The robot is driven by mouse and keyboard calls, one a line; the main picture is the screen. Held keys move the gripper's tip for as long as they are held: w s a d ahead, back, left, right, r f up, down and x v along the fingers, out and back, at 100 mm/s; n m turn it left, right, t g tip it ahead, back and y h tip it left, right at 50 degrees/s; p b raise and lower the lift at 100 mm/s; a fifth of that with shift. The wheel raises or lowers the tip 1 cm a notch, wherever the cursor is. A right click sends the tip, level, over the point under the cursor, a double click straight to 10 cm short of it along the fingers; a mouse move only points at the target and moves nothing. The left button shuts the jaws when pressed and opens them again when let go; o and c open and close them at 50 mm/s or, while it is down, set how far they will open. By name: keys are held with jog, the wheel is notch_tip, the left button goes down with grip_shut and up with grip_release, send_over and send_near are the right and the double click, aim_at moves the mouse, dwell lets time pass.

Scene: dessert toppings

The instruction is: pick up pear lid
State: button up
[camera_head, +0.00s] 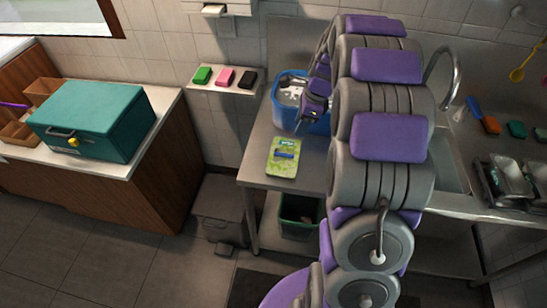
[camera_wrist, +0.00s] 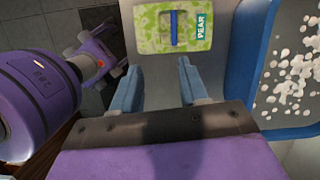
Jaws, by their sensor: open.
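The pear lid (camera_head: 283,157) is a flat, light green rectangle with a dark blue bar handle, lying on the steel counter. In the wrist view the lid (camera_wrist: 151,36) shows its white PEAR label, and the blue handle lies ahead of the fingertips. My gripper (camera_wrist: 157,78) is open and empty, its two blue fingers apart, with the lid beyond them. In the head view my gripper (camera_head: 305,122) is beside the blue tub and behind the lid; its fingers are hard to make out there.
A blue tub (camera_head: 281,109) with white pieces stands right behind the lid; its rim (camera_wrist: 234,80) is close to my right finger. A green bin (camera_head: 300,229) sits below the counter. A teal box (camera_head: 110,125) stands on the left counter.

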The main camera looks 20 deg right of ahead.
jog(key=w+d+f+m, duration=0.1)
jog(key=w+f, duration=0.1)
jog(key=b, duration=0.3)
send_over(285, 154)
jog(key=s, duration=0.1)
jog(key=f, duration=0.7)
jog(key=d+f, duration=0.1)
jog(key=f, duration=0.3)
jog(key=shift+s, duration=0.1)
jog(key=shift+w+d+b+x, duration=0.15)
jog(key=shift+b+x, duration=0.45)
jog(key=shift+x, duration=0.75)
jog(key=shift+w+d+b+x, duration=0.15)
jog(key=shift+b+x, duration=0.4)
jog(key=shift+x, duration=0.8)
jog(key=shift+a+r, duration=0.1)
jog(key=shift+c, duration=0.2)
grip_shut()
